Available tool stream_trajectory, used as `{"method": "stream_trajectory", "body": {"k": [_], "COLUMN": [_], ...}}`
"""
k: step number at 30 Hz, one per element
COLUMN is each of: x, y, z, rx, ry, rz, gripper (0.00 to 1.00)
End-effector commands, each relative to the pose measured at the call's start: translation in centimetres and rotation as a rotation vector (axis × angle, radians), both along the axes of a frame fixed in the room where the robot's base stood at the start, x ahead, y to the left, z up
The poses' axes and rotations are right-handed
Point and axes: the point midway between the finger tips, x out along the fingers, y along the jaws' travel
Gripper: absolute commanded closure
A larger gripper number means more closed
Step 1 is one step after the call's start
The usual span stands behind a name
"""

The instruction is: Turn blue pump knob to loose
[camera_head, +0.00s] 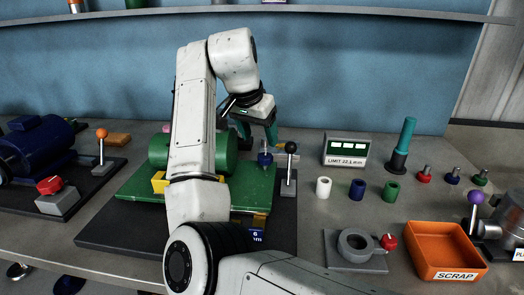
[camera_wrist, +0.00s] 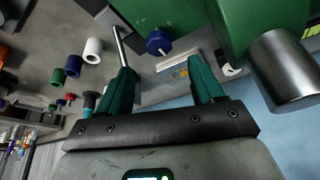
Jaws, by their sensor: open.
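The blue knob (camera_head: 265,158) sits at the right end of the green pump base, beside the green pump body (camera_head: 222,155). In the wrist view the knob (camera_wrist: 158,40) has a pale mark on its face and lies beyond my fingertips, between their lines. My gripper (camera_head: 258,140) is above and behind the knob, with its two teal fingers spread. In the wrist view my gripper (camera_wrist: 160,65) is open and empty, apart from the knob. The loose or tight setting cannot be read.
A black-ball lever (camera_head: 290,165) stands close right of the knob; its rod (camera_wrist: 122,47) passes near my left finger. A metal cylinder (camera_wrist: 285,70) is right of the fingers. White, blue and green rings (camera_head: 357,190) and an orange scrap bin (camera_head: 446,250) lie right.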

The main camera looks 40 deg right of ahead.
Motion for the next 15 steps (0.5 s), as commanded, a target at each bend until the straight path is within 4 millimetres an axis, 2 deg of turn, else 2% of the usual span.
{"method": "stream_trajectory", "body": {"k": [1, 6, 15], "x": [0.0, 0.3, 0.7], "y": [-0.3, -1.5, -2.6], "z": [-1.1, -3.9, -6.6], "rx": [0.001, 0.000, 0.001], "ry": [0.004, 0.004, 0.002], "rz": [-0.001, -0.001, 0.001], "gripper": [0.33, 0.33, 0.33]}}
